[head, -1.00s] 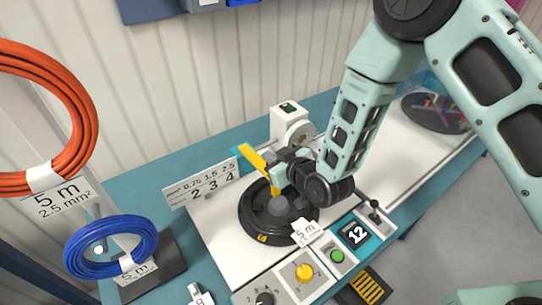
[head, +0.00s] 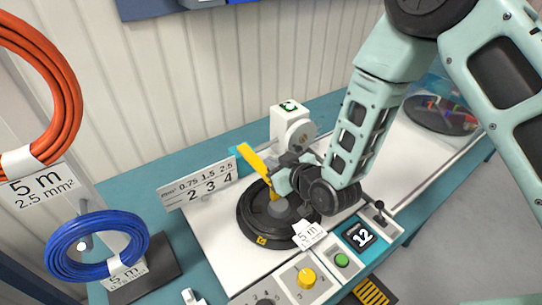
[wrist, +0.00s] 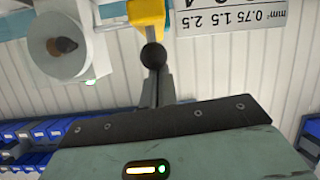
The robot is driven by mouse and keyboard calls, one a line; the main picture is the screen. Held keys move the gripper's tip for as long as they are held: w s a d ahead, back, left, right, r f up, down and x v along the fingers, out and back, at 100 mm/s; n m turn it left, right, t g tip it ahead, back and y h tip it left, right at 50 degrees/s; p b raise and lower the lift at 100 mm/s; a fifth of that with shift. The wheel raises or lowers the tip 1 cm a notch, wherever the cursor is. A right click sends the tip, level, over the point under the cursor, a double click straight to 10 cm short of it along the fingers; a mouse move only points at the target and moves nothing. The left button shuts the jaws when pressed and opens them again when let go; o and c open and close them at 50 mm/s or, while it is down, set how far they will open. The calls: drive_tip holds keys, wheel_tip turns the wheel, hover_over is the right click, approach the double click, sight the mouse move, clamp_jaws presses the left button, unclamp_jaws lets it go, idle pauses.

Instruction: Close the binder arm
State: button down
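The yellow binder arm (head: 255,163) stands raised and tilted over the black round reel turntable (head: 262,236). Its upper end leans to the left. My gripper (head: 276,180) is just to its right, close beside it; in the head view I cannot tell whether they touch. In the wrist view part of the yellow arm (wrist: 147,14) shows at the top, with a black ball knob (wrist: 153,56) below it. My fingers (wrist: 161,84) show there as a narrow pair, close together, with their tips at the knob. They look shut with nothing between them.
A white machine head (head: 291,125) stands behind the turntable. A sign with numbers (head: 200,186) is at left. Blue (head: 58,262) and orange (head: 72,95) cable coils hang at far left.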

drive_tip(key=r, duration=0.1)
drive_tip(key=w+a+r+p, duration=0.1)
drive_tip(key=r, duration=0.1)
drive_tip(key=shift+w+a+r+p, duration=0.2)
drive_tip(key=shift+w+r+p, duration=0.05)
drive_tip(key=shift+r+p, duration=0.05)
drive_tip(key=s+d+r+g+h+b, duration=0.1)
drive_tip(key=s+d+r+g+h, duration=0.1)
drive_tip(key=s, duration=0.8)
drive_tip(key=s+d+r+g+h+b, duration=0.1)
drive_tip(key=s+d+r+g+h, duration=0.2)
drive_tip(key=s+d, duration=0.4)
drive_tip(key=s+d+r+g+h+b, duration=0.1)
drive_tip(key=s+g, duration=0.5)
drive_tip(key=s, duration=0.8)
drive_tip(key=d+r+h, duration=0.1)
drive_tip(key=d+r, duration=0.1)
drive_tip(key=d, duration=0.1)
drive_tip(key=shift+d+r+h+b, duration=0.3)
drive_tip(key=shift+d+r+b, duration=0.05)
drive_tip(key=shift+r+b, duration=0.05)
drive_tip(key=shift+a, duration=0.1)
